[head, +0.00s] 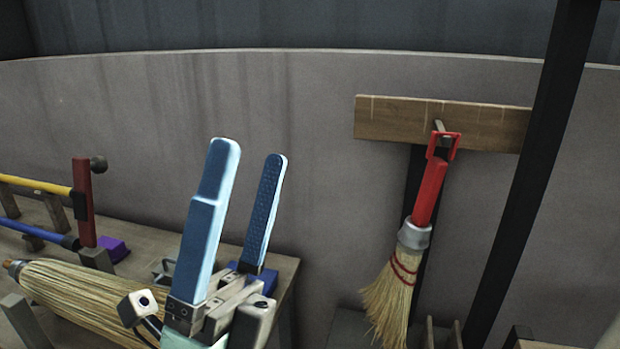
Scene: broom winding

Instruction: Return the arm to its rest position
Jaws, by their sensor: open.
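My gripper (252,192) is in the lower middle of the head view, its two blue fingers apart and pointing up. Nothing is between the fingers. A finished-looking broom (404,262) with a red handle, a grey collar and straw bristles hangs to the right of my gripper. Its red loop is over a peg on the wooden board (380,117). The broom hangs tilted, bristles down and to the left. My gripper is apart from the broom. The lower end of the bristles is partly hidden by things at the bottom edge.
A workbench (150,240) at lower left bears a large straw bundle (75,290), a red post (82,200), yellow and blue rods, and a purple block (115,248). A dark slanted post (525,185) stands at right. The wall between gripper and board is clear.

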